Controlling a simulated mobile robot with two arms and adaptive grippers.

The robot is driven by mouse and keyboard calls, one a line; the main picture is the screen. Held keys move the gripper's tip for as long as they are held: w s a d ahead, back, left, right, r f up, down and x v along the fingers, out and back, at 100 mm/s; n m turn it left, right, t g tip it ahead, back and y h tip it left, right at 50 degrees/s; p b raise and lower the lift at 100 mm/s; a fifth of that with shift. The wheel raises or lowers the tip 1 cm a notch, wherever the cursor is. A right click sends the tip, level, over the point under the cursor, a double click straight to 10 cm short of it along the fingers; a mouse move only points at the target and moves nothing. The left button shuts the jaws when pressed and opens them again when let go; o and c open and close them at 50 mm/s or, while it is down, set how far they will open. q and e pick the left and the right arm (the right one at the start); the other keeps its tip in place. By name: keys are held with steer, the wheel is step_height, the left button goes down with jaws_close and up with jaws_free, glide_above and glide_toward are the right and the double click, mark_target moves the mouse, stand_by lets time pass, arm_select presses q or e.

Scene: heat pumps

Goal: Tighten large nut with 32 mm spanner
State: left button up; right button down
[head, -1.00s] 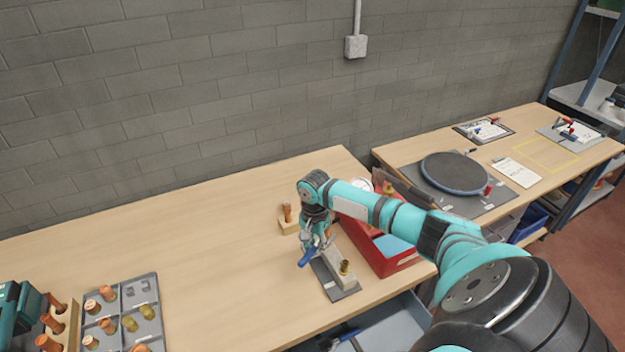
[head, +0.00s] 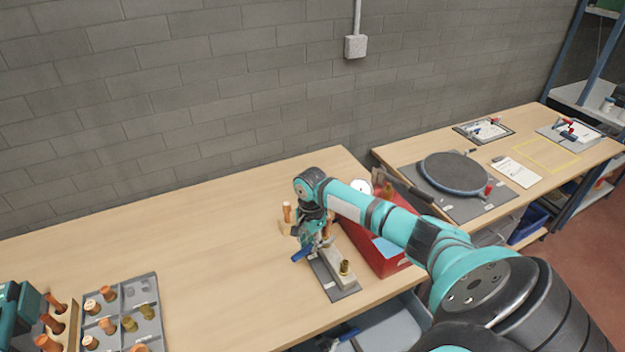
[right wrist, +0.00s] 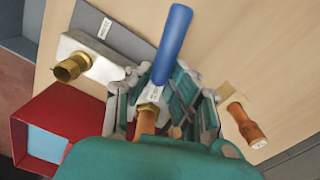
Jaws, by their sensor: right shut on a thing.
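My right gripper (head: 312,232) is over the rear end of the pale metal block on the left bench, and it also shows in the right wrist view (right wrist: 165,95). It is shut on the spanner with the blue handle (right wrist: 172,45). The handle sticks out to the left in the head view (head: 302,255). A brass nut (right wrist: 150,107) on a copper pipe (right wrist: 146,122) lies between the fingers by the spanner's head. Whether the jaw fully seats on the nut is hidden. The block (right wrist: 100,58) carries another brass fitting (right wrist: 72,67) at its front end.
A red box (head: 388,258) stands right beside the block. A wooden holder with a copper piece (head: 287,212) is close behind the gripper. A grey tray of fittings (head: 153,285) lies at left. An open drawer (head: 385,325) is below the front edge. The bench middle is clear.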

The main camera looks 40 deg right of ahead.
steer(key=w+m, duration=0.1)
steer(key=m, duration=0.2)
steer(key=shift+w, duration=0.35)
steer(key=shift+w+m, duration=0.1)
steer(key=shift+m, duration=0.3)
steer(key=shift+w+d+m, duration=0.25)
steer(key=shift+w+m, duration=0.2)
steer(key=shift+m, duration=0.55)
steer(key=shift+w+d+m, duration=0.25)
steer(key=shift+w+m, duration=0.2)
steer(key=shift+m, duration=0.55)
steer(key=shift+w, duration=0.1)
steer(key=shift+w+d+m, duration=0.3)
steer(key=shift+m, duration=0.6)
steer(key=shift+w+d+r+m, duration=0.1)
steer(key=shift+w+d+m, duration=0.15)
steer(key=shift+m, duration=0.3)
steer(key=shift+w+d+m, duration=0.1)
steer(key=shift+d+m, duration=0.1)
steer(key=shift+m, duration=0.35)
